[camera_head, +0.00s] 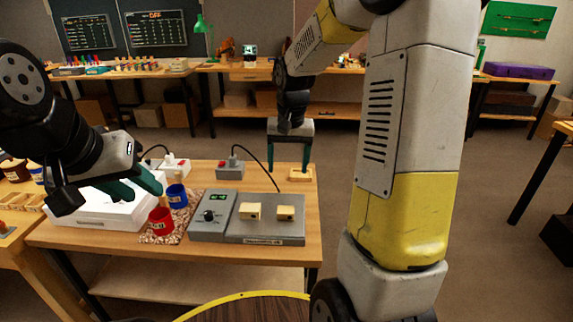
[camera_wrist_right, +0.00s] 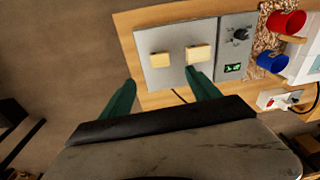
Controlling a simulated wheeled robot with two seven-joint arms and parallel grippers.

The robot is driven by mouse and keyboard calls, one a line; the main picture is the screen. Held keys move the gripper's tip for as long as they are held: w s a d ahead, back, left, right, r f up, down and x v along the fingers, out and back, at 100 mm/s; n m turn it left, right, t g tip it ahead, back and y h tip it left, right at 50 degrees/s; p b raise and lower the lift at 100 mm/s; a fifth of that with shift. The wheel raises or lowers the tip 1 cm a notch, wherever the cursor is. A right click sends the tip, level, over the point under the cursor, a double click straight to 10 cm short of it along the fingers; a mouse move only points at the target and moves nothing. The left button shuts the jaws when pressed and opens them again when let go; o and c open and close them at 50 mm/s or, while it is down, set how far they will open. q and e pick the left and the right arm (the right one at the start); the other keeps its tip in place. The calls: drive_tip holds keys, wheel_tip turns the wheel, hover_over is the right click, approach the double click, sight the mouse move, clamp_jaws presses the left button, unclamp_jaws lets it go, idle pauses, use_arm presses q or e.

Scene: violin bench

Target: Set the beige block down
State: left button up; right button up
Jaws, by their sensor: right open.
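Two beige blocks, a left one (camera_head: 250,211) and a right one (camera_head: 286,213), sit side by side on the grey plate (camera_head: 265,233) of a bench device. Both blocks show in the right wrist view too (camera_wrist_right: 160,60) (camera_wrist_right: 201,54). My right gripper (camera_head: 289,170) is open over the back right of the bench, behind the plate. A pale wooden piece (camera_head: 300,175) lies below its fingers; I see nothing held between them in the wrist view (camera_wrist_right: 160,76). My left gripper (camera_head: 145,192) hangs over the white tray (camera_head: 100,215); its jaw gap is unclear.
A red cup (camera_head: 161,222) and a blue cup (camera_head: 177,197) stand on a speckled mat (camera_head: 150,238) left of the device. A small box with a red switch (camera_head: 230,166) and a black cord lies at the back. The bench's right edge is near my right gripper.

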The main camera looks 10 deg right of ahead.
drive_tip(key=s+a+r+n+t+y, duration=0.1)
drive_tip(key=s+r, duration=0.4)
drive_tip(key=s, duration=0.5)
drive_tip(key=s+a+r+n+t, duration=0.1)
drive_tip(key=s+r+n+t, duration=0.1)
drive_tip(key=s+r, duration=0.4)
drive_tip(key=s+t, duration=0.1)
drive_tip(key=s, duration=0.3)
drive_tip(key=shift+s+r+t+y, duration=0.15)
drive_tip(key=shift+r+t+y, duration=0.05)
drive_tip(key=shift+t+y, duration=0.2)
drive_tip(key=shift+c, duration=0.4)
